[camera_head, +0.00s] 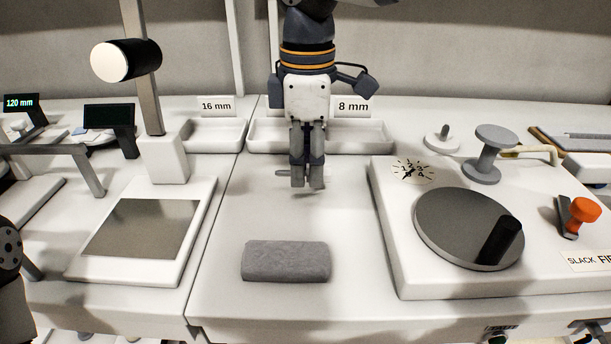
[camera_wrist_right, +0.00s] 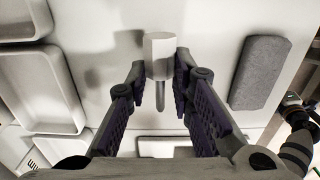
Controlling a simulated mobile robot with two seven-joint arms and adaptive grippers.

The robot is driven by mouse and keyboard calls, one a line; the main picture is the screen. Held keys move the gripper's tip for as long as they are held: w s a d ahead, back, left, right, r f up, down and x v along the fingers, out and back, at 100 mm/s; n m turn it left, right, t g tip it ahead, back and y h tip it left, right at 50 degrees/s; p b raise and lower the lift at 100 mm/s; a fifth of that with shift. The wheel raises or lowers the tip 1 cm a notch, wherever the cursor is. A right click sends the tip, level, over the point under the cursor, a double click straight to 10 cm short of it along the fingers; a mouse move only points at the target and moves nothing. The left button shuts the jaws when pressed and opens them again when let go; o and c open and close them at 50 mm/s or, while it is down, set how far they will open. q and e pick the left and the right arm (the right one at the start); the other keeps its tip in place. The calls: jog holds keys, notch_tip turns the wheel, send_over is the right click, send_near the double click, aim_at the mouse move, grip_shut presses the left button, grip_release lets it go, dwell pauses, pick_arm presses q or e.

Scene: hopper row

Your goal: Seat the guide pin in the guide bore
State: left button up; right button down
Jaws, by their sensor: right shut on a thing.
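My right gripper (camera_head: 308,184) points down over the middle counter, behind the grey cloth. It is shut on the guide pin, which has a pale thick head (camera_wrist_right: 160,54) and a thinner grey shank in the right wrist view. In the head view the shank (camera_head: 283,172) sticks out left of the fingers and the pale head shows faintly at their right, so the pin looks about level. The fingers (camera_wrist_right: 158,95) hide part of it in the head view. I cannot make out the guide bore in either view. My left gripper is not in view.
Trays marked 16 mm (camera_head: 214,136) and 8 mm (camera_head: 350,139) stand at the back. A grey cloth (camera_head: 286,262) lies in front. At right is a white station with a dark disc (camera_head: 450,225) and orange knob (camera_head: 582,209); at left, a column stand (camera_head: 165,160). Counter around the cloth is clear.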

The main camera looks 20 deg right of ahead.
jog(key=shift+w+f, duration=0.15)
jog(key=shift+f, duration=1.5)
jog(key=c, duration=1.4)
grip_release()
jog(key=shift+f, duration=0.1)
